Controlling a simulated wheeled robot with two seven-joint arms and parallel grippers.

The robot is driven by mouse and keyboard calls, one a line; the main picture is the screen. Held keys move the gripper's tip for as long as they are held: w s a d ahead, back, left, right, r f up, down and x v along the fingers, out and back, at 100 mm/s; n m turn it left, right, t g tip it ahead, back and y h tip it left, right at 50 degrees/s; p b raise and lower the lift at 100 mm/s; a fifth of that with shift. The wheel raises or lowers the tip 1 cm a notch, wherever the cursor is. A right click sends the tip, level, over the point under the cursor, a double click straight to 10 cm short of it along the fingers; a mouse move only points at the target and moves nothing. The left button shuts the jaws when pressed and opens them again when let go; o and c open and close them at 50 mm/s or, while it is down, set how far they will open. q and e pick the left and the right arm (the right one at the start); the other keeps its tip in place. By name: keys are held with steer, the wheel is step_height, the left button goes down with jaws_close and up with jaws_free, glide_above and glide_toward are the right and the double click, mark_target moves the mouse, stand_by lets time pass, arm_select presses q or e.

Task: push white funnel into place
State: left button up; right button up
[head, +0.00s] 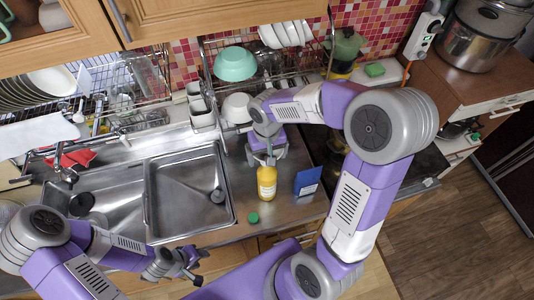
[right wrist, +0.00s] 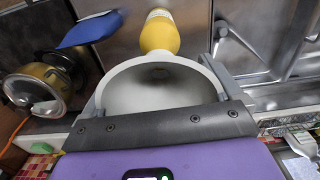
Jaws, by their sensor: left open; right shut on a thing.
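The white funnel (right wrist: 160,92) fills the middle of the right wrist view, its wide mouth facing the camera. My right gripper (head: 266,156) is shut on it, with a finger at each side of the rim. The yellow bottle (head: 266,184) stands upright on the counter just in front of that gripper in the head view. It also shows beyond the funnel's rim in the right wrist view (right wrist: 159,35). The funnel's spout is hidden, so I cannot tell whether it touches the bottle. My left gripper (head: 192,268) is open and empty by the counter's front edge.
A green cap (head: 253,217) lies in front of the bottle, and a blue box (head: 307,180) stands to its right. The double sink (head: 189,190) is to the left. A dish rack (head: 268,80) with a green bowl (head: 235,64) is behind. The stove is at the right.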

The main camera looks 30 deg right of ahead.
steer(key=shift+f+b, duration=1.3)
steer(key=shift+f, duration=0.25)
steer(key=o, duration=0.7)
steer(key=shift+r, duration=0.1)
step_height(320, 180, up, 8)
steer(key=shift+f, duration=0.25)
